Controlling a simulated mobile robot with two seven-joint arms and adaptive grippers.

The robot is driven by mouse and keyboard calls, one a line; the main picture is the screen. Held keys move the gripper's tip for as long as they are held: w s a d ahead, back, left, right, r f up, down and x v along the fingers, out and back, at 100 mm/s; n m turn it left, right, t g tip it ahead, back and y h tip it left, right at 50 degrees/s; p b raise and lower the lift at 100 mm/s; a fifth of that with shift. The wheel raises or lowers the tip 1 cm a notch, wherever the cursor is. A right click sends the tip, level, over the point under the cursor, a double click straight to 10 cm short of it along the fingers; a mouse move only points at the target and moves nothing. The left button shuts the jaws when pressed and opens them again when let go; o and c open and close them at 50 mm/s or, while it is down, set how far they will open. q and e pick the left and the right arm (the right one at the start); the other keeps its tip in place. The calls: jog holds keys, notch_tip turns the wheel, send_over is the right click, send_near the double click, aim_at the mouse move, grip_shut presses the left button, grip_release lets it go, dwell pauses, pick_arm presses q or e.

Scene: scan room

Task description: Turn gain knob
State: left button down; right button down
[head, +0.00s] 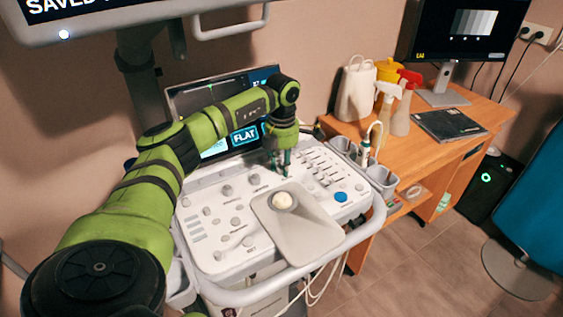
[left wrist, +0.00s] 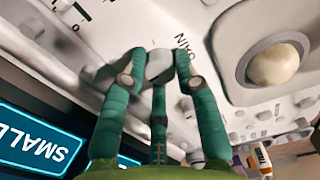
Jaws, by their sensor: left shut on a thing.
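The ultrasound console's pale control panel (head: 205,240) carries several grey knobs. My left gripper (head: 281,168) points down at the panel's upper middle, just below the small screen. In the left wrist view its teal fingers (left wrist: 160,72) are shut around a round grey-white knob (left wrist: 159,64). In the head view the gripper hides the knob. The small screen (head: 205,95) shows the word FLAT. My right gripper is not in view.
A trackball (head: 283,200) sits on a raised palm rest (head: 300,238) close to the gripper. Sliders (head: 318,160) and a blue button (head: 341,197) lie to the right. A wooden desk (head: 460,150) with spray bottles (head: 402,110) stands beyond. A large monitor hangs above.

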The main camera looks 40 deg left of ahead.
pick_arm(q)
jog(key=shift+w+d+r+m+p, duration=0.1)
jog(key=shift+m+p, duration=0.05)
jog(key=shift+m, duration=0.9)
jog(key=shift+w+r+m+p, duration=0.1)
jog(key=shift+m+p, duration=0.05)
jog(key=shift+m, duration=0.9)
jog(key=c, duration=0.9)
grip_release()
jog(key=shift+c, duration=0.2)
jog(key=shift+d, duration=0.15)
jog(key=shift+f, duration=0.1)
jog(key=shift+r, duration=0.3)
notch_tip(320, 180, up, 12)
jog(key=shift+f, duration=0.25)
